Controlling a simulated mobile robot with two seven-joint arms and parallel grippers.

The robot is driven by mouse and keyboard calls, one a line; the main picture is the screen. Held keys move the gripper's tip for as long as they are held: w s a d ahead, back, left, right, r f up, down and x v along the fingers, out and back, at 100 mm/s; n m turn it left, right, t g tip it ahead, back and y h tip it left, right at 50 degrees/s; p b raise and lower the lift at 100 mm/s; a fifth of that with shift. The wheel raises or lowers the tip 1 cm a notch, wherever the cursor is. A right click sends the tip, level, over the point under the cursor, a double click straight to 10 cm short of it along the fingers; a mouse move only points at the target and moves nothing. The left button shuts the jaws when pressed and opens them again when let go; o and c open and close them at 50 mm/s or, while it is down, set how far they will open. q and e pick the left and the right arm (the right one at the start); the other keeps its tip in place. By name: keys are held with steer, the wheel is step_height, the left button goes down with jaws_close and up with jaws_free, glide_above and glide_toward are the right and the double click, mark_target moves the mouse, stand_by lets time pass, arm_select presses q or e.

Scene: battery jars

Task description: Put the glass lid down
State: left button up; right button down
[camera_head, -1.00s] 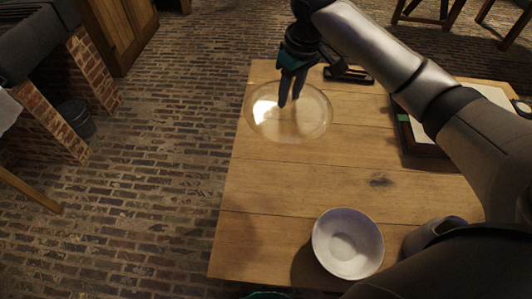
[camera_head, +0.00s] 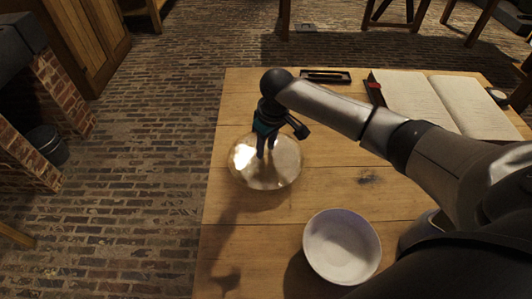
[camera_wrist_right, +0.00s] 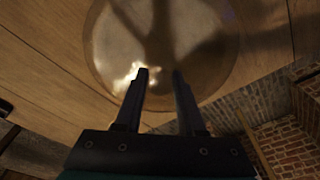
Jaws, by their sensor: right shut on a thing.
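The glass lid (camera_head: 283,172) is a round, clear disc over the left part of the wooden table in the head view. It also fills the upper middle of the right wrist view (camera_wrist_right: 205,55). My right gripper (camera_head: 265,152) points down at the middle of the lid and is shut on it. The wrist view shows its two dark fingers (camera_wrist_right: 161,76) with a narrow gap between the tips; the part gripped is hard to make out. I cannot tell whether the lid touches the table. My left gripper is not in view.
A white bowl (camera_head: 341,246) stands on the wooden table (camera_head: 300,215) toward the front. An open book (camera_head: 440,105) lies at the back right, with a dark narrow tray (camera_head: 325,76) at the back edge. Bare wood lies between lid and bowl. The table's left edge is close to the lid.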

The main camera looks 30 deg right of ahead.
step_height(320, 180, down, 2)
steer(key=shift+f+b, duration=0.2)
steer(key=shift+b, duration=0.1)
steer(key=shift+r, duration=0.1)
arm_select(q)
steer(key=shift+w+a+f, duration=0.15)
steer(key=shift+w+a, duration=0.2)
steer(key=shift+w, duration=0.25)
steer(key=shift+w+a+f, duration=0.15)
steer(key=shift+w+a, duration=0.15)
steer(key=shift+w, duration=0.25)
arm_select(e)
steer(key=c, duration=0.9)
jaws_free()
steer(key=shift+f, duration=0.2)
steer(key=o, duration=0.4)
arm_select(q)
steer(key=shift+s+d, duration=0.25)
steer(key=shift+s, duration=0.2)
arm_select(e)
steer(key=shift+r, duration=0.1)
